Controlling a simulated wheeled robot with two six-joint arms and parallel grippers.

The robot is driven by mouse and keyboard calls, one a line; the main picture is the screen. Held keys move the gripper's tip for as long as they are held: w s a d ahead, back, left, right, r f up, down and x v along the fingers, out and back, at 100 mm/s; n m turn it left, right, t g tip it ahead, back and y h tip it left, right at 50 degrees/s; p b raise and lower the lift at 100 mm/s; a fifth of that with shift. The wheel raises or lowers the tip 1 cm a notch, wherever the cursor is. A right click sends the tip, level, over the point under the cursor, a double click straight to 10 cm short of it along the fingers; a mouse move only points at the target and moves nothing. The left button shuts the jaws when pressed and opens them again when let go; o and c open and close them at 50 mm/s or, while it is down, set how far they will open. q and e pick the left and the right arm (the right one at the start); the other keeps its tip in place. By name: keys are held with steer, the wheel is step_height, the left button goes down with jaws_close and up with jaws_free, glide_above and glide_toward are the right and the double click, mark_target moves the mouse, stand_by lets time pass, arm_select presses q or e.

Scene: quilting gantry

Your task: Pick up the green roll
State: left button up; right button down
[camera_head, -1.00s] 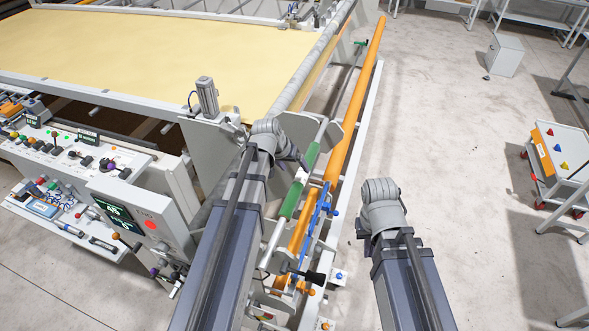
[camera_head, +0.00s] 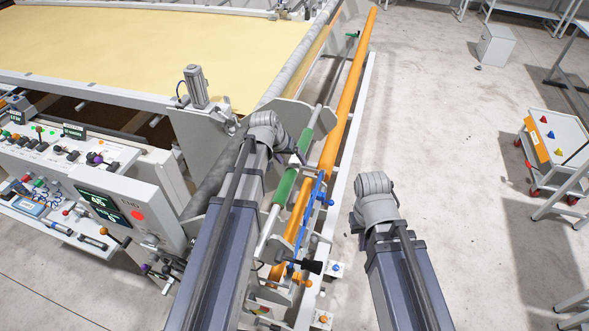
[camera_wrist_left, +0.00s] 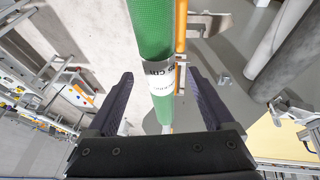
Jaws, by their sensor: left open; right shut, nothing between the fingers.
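The green roll (camera_head: 285,186) lies slanted along the right side of the quilting frame, on a pale rod, with a white label midway. In the left wrist view the green roll (camera_wrist_left: 152,30) runs lengthwise between the finger lines, its printed white label near the tips. My left gripper (camera_wrist_left: 160,77) is open, one finger on each side of the roll, with gaps visible; I cannot tell how deep the roll sits. In the head view my left gripper (camera_head: 295,157) is partly hidden behind its wrist, near the label. My right gripper (camera_head: 354,223) is mostly hidden by its wrist, over clear floor.
A long orange tube (camera_head: 345,105) runs close along the right of the roll. Blue fittings (camera_head: 318,195) and a black handle (camera_head: 311,267) sit by its lower end. The control panel (camera_head: 115,205) stands left. A cart (camera_head: 538,150) stands right; floor between is free.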

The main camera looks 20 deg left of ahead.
arm_select(q)
steer(key=b+x, duration=0.1)
steer(key=x, duration=0.1)
steer(key=shift+w+d+f, duration=0.1)
steer(key=shift+w+f, duration=0.05)
steer(key=shift+f, duration=0.2)
steer(key=shift+r, duration=0.1)
arm_select(e)
step_height(320, 180, down, 2)
steer(key=shift+f, duration=0.2)
arm_select(q)
jaws_close()
